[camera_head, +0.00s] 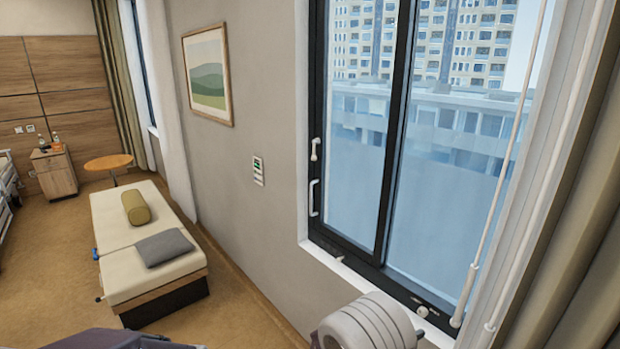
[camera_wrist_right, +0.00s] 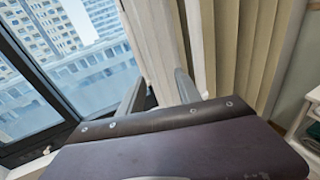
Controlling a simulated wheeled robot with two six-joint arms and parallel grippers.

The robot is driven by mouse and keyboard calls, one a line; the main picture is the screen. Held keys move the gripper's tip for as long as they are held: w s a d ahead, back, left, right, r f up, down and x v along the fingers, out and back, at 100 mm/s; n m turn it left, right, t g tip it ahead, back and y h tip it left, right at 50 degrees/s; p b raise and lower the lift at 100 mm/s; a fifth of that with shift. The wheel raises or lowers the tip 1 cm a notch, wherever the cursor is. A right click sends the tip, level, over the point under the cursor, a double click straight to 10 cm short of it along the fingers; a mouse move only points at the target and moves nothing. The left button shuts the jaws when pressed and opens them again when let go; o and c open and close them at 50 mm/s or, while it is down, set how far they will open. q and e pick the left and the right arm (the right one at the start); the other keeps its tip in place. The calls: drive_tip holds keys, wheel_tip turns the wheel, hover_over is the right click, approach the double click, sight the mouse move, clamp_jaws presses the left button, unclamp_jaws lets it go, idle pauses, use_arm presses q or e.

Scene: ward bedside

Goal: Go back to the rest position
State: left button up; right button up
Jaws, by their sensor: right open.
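My right gripper (camera_wrist_right: 159,78) shows in the right wrist view, with its two grey fingers spread apart and nothing visible between them. It points toward the cream curtain (camera_wrist_right: 154,40) beside the window (camera_wrist_right: 75,50); I cannot tell how far it is from the curtain. In the head view, a pale rounded link of my arm shows at the bottom, in front of the window sill, but no gripper shows there. My left gripper is not in view.
The window (camera_head: 440,170) with its handles and sill is close on the right. A cream bench (camera_head: 110,215) with a green bolster (camera_head: 137,208) and grey cushion (camera_head: 165,248) stands along the wall. A round table (camera_head: 108,162) and bedside cabinet (camera_head: 55,174) stand behind. Brown floor (camera_head: 50,270) is clear at left.

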drive_tip(key=s+d+f+m+g+y+b, duration=0.35)
drive_tip(key=s+f+m+g, duration=0.45)
drive_tip(key=s, duration=0.3)
drive_tip(key=s+a+f+m+g+y+b, duration=0.1)
drive_tip(key=s+a+f+m+y, duration=0.35)
drive_tip(key=m+y, duration=0.2)
use_arm(q)
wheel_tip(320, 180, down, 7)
drive_tip(key=b, duration=0.2)
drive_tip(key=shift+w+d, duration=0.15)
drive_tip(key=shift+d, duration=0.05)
use_arm(e)
drive_tip(key=w+a+f+m+t+y, duration=0.2)
drive_tip(key=a+m+y, duration=0.3)
drive_tip(key=m, duration=0.3)
drive_tip(key=shift+w+t+y, duration=0.5)
drive_tip(key=shift+w+t, duration=0.35)
drive_tip(key=shift+t, duration=0.05)
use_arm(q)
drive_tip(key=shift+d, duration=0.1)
use_arm(e)
drive_tip(key=shift+d, duration=0.1)
drive_tip(key=shift+r, duration=0.1)
